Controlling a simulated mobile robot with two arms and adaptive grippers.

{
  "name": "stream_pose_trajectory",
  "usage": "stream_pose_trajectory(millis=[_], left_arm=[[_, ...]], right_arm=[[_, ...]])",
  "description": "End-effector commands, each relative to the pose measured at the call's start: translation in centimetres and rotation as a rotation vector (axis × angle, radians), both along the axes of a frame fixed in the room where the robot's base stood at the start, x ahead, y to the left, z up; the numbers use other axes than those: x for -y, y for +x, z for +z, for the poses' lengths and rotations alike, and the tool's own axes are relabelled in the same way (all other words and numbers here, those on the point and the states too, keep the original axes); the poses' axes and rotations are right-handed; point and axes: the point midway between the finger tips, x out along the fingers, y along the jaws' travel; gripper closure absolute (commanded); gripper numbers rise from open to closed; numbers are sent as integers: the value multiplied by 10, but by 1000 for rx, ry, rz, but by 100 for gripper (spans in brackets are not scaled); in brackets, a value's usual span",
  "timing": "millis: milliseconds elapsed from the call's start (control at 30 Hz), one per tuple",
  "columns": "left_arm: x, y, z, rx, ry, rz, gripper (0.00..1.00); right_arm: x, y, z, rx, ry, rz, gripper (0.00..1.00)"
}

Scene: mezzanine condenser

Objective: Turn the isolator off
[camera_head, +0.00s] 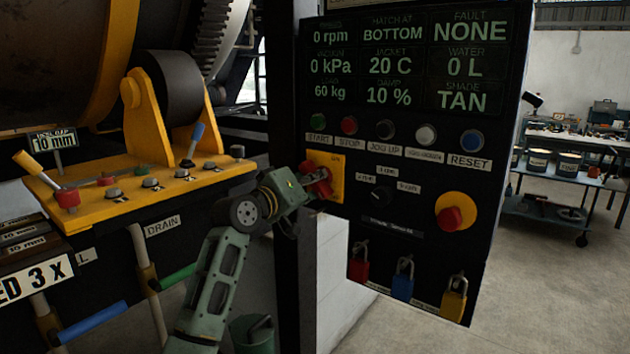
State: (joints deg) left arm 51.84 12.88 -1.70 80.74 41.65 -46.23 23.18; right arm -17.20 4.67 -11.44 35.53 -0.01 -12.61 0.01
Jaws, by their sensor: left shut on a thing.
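The isolator is a red rotary handle (322,186) on a yellow plate (337,165), at the left edge of the dark control panel (400,254) in the head view. My left arm comes up from below, and my left gripper (310,184) is at the handle, shut on it. The fingers and part of the handle overlap, so the exact handle angle is hard to tell. My right gripper does not show.
A red emergency button (449,218) and several push buttons are on the same panel. Red (359,262), blue (402,280) and yellow (454,300) padlocks hang below. A yellow valve bench (130,190) with levers stands left. Open floor lies right.

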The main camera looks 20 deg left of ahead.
Motion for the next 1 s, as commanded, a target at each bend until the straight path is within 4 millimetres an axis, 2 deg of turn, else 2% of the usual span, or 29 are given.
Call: stream_pose_trajectory(millis=[67, 100, 300, 600, 733, 867, 1000], left_arm=[[0, 0, -2, -2, 6, 0, 100], [0, 0, -2, -2, 6, 0, 81], [0, 0, -1, -2, 4, 0, 64], [0, 0, 0, -1, 1, 0, 62], [-3, -7, -1, 0, 1, 1, 62], [-9, -24, -1, 1, 4, 1, 62], [-19, -50, -1, 1, 4, 2, 62]], right_arm=[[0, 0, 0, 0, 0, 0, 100], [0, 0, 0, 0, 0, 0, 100], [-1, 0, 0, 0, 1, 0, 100], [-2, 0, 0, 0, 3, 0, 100], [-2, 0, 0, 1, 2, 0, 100], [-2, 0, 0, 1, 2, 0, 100], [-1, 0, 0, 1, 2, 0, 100]])
